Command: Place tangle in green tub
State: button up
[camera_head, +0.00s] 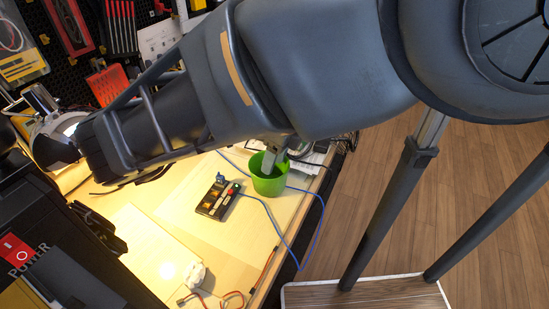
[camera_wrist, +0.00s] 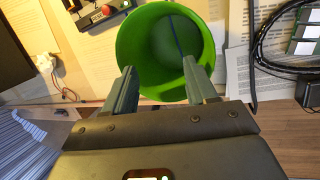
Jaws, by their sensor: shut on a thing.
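The green tub (camera_head: 268,186) stands on the light wooden table in the head view. It also fills the upper middle of the wrist view (camera_wrist: 130,48), its mouth facing the camera. My gripper (camera_wrist: 158,68) is at its near rim, with the fingers apart and green tub wall between them. The fingers appear to be shut on the tub, though the exact contact is hard to tell. A thin blue line shows inside the tub. A tangle of black cable (camera_wrist: 256,44) lies right of the tub, apart from my fingers.
A black box with coloured buttons (camera_head: 217,199) sits left of the tub. A blue cable (camera_head: 284,236) runs over the table near its right edge. Printed sheets (camera_wrist: 237,60) lie around the tub. A white piece with orange wires (camera_head: 196,275) is at the front.

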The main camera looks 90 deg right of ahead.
jog(key=o, duration=1.3)
jog(key=shift+c, duration=0.2)
notch_tip(320, 180, up, 7)
jog(key=p, duration=0.5)
